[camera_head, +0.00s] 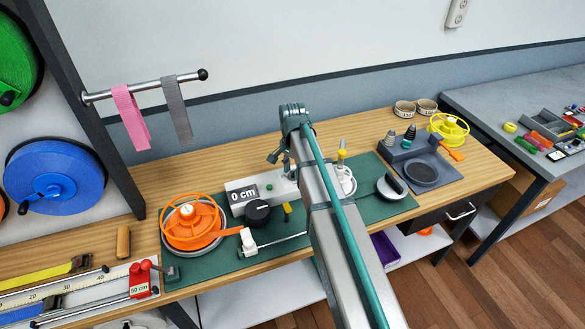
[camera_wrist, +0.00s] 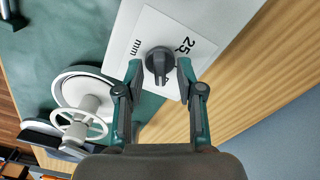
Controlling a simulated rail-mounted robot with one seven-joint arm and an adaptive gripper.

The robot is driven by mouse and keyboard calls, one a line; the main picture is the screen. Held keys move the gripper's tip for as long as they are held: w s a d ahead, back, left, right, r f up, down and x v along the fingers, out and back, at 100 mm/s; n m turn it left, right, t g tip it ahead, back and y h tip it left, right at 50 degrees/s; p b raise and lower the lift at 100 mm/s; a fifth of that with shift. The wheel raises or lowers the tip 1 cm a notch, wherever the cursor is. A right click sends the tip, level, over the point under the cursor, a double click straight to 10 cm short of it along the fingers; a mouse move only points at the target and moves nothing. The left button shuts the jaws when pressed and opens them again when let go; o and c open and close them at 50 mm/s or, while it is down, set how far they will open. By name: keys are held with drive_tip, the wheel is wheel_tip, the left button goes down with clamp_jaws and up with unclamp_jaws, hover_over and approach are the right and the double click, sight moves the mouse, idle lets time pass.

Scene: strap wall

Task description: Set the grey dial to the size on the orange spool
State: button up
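The grey dial (camera_wrist: 159,65) shows in the wrist view on a white plate marked "25" and "mm"; another mark is partly covered. My gripper (camera_wrist: 160,75) has one finger on each side of the dial, with narrow gaps seeming to show; contact is hard to judge. In the head view my gripper (camera_head: 280,157) is over the back of the green mat, and my arm hides the dial. The orange spool (camera_head: 193,222) lies on a round grey base at the left of the mat. No size on it is readable.
A white box with a "0 cm" display (camera_head: 243,194) and a black knob (camera_head: 257,212) stand right of the spool. A white handwheel (camera_wrist: 80,126) is close to my gripper. Pink (camera_head: 130,117) and grey (camera_head: 177,110) straps hang from a rail.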

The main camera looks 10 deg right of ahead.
drive_tip(key=shift+f, duration=0.15)
clamp_jaws()
drive_tip(key=shift+n, duration=0.4)
drive_tip(key=n, duration=0.5)
drive_tip(key=shift+b, duration=0.4)
drive_tip(key=n, duration=0.6)
idle(0.5)
